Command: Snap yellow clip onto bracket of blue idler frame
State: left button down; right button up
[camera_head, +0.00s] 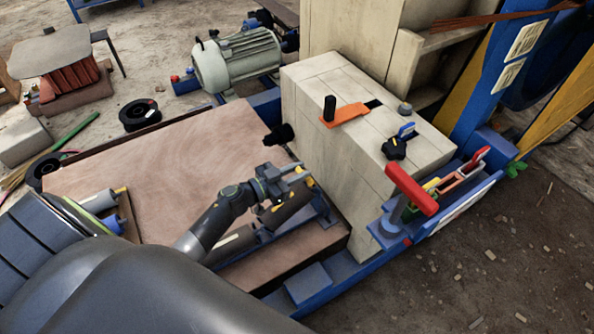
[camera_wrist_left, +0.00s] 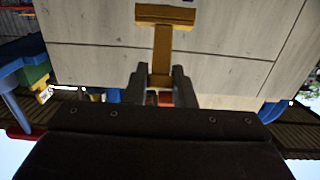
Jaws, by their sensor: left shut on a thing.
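My left gripper (camera_head: 293,177) reaches over the brown board from the left. In the left wrist view its fingers (camera_wrist_left: 160,88) are shut on a T-shaped yellow clip (camera_wrist_left: 163,35), whose wide crossbar points away from the gripper. In the head view the clip hardly shows; small yellow bits near the fingertips cannot be told apart. The blue idler frame (camera_head: 322,212) with dark rollers lies below and beside the gripper, partly hidden by it. I cannot tell which part is its bracket, or whether the clip touches it. My right gripper is not in view.
A pale block housing (camera_head: 350,165) stands close to the right of the gripper, with an orange plate (camera_head: 346,115) on top. A red-handled tool (camera_head: 411,188) stands at the right. The brown board (camera_head: 150,165) is mostly clear at the left. A motor (camera_head: 238,60) stands behind.

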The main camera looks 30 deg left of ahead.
pick_arm(q)
jog(key=shift+w+d+f+b, duration=0.15)
jog(key=shift+w+f+b, duration=0.05)
jog(key=shift+f, duration=0.2)
jog(key=shift+w+d+f+b, duration=0.1)
jog(key=shift+w+f+b, duration=0.1)
jog(key=shift+f, duration=0.15)
jog(key=shift+r, duration=0.1)
jog(key=shift+s+a+r+p, duration=0.3)
jog(key=shift+s+r+p, duration=0.2)
jog(key=shift+r+p, duration=0.55)
jog(key=shift+f+p, duration=0.15)
jog(key=shift+p, duration=0.85)
dwell(0.9)
jog(key=shift+w+d+f+b, duration=0.15)
jog(key=shift+w+f+b, duration=0.1)
jog(key=shift+f+b, duration=0.2)
jog(key=shift+w+d+f+b, duration=0.2)
jog(key=shift+f+b, duration=0.15)
jog(key=shift+f, duration=0.2)
jog(key=c, duration=1.1)
grip_release()
jog(key=shift+a, duration=0.1)
jog(key=shift+c, duration=0.2)
jog(key=v, duration=1.7)
jog(key=shift+s+p, duration=0.2)
jog(key=shift+p, duration=0.2)
jog(key=shift+a, duration=0.1)
